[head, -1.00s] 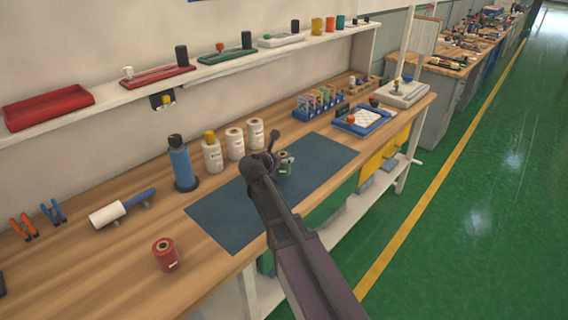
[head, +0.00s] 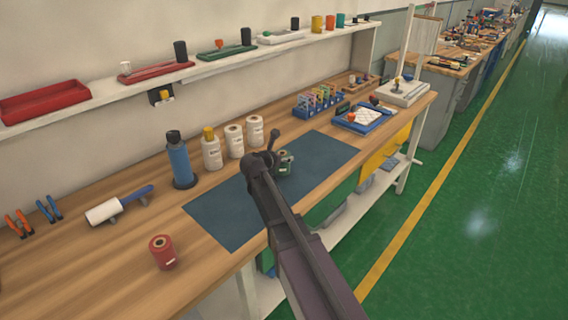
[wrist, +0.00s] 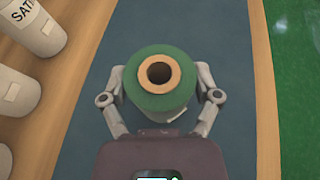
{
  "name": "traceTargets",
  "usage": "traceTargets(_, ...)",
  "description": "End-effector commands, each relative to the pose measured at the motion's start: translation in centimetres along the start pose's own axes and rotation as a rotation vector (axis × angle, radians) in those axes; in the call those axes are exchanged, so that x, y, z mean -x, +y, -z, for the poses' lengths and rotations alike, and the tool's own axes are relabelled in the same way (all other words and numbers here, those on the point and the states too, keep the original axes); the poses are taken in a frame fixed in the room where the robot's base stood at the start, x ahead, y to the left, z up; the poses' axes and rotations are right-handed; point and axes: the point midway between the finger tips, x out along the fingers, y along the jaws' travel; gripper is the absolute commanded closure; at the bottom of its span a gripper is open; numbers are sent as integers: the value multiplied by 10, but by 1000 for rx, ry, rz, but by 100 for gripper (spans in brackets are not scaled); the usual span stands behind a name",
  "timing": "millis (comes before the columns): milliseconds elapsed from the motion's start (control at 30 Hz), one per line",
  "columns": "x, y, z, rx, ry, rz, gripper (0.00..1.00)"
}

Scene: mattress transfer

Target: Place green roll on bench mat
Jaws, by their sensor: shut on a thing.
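The green roll (wrist: 160,82) stands upright between the fingers of my gripper (wrist: 160,98) in the wrist view, one finger on each side of it. In the head view the green roll (head: 286,162) shows partly behind my arm, over the middle of the dark blue bench mat (head: 320,160). The mat (wrist: 228,50) fills the background under the roll in the wrist view. My gripper is shut on the roll. The roll's lower end is hidden, so I cannot tell whether it touches the mat.
White rolls (head: 234,142) and a blue bottle (head: 182,160) stand behind the mat. A blue tray (head: 364,119) sits beyond the mat's right end. The mat's left part is clear.

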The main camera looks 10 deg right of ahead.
Motion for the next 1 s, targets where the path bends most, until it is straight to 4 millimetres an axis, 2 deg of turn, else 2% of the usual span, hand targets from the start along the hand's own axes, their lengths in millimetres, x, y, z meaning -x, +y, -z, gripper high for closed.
traceTargets(33, -3, 0, 7, 0, -1, 0, 81)
traceTargets(133, -4, 0, 10, 0, -1, 0, 81)
traceTargets(700, -6, 0, 14, 0, -1, 0, 81)
traceTargets(733, -6, 0, 14, 0, 0, 0, 14)
traceTargets(800, -6, 0, 13, 0, 0, 0, 0)
traceTargets(1000, -6, 0, 13, 0, 0, 1, 0)
